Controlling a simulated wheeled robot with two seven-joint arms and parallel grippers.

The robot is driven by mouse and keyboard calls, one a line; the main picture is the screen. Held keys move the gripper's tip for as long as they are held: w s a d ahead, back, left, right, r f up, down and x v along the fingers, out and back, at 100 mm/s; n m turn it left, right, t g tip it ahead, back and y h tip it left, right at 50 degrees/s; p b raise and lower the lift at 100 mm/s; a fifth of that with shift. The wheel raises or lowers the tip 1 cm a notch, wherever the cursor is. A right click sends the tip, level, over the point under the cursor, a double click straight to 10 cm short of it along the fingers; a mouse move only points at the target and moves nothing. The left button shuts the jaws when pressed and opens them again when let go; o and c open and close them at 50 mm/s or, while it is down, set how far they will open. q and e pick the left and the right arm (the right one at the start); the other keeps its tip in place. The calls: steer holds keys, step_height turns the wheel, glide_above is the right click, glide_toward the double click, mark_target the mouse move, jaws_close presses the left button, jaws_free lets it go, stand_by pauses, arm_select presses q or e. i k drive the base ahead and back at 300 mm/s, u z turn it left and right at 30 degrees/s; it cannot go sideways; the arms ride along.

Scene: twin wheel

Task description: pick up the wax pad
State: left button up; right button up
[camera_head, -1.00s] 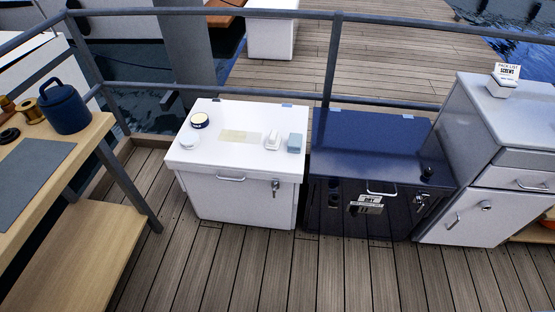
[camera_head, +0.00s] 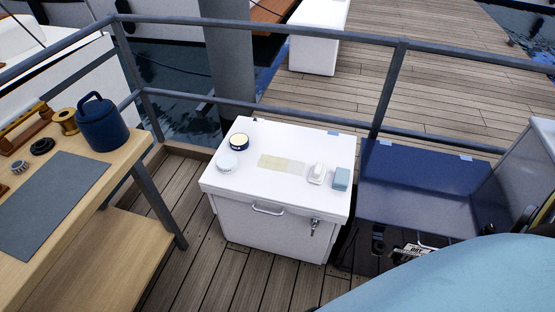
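The white locker (camera_head: 277,206) stands in the middle of the view with its lid shut. On its lid at the left lies a round white pad (camera_head: 227,161), which looks like the wax pad. A dark blue tin with a cream top (camera_head: 239,142) sits just behind it. A pale yellowish strip (camera_head: 281,163), a small white object (camera_head: 316,173) and a blue-grey block (camera_head: 341,178) lie to the right on the same lid. Neither of my grippers is in view.
A workbench (camera_head: 103,182) with a blue canister (camera_head: 99,124) and a grey mat (camera_head: 50,205) stands at the left. A dark blue locker (camera_head: 420,185) stands at the right. A railing (camera_head: 270,114) runs behind. My own light blue part covers the lower right.

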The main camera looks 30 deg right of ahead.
mark_target(317, 172)
steer(key=u, duration=0.1)
steer(key=i, duration=0.8)
steer(key=z, duration=0.75)
steer(key=i, duration=0.45)
steer(key=z, duration=0.4)
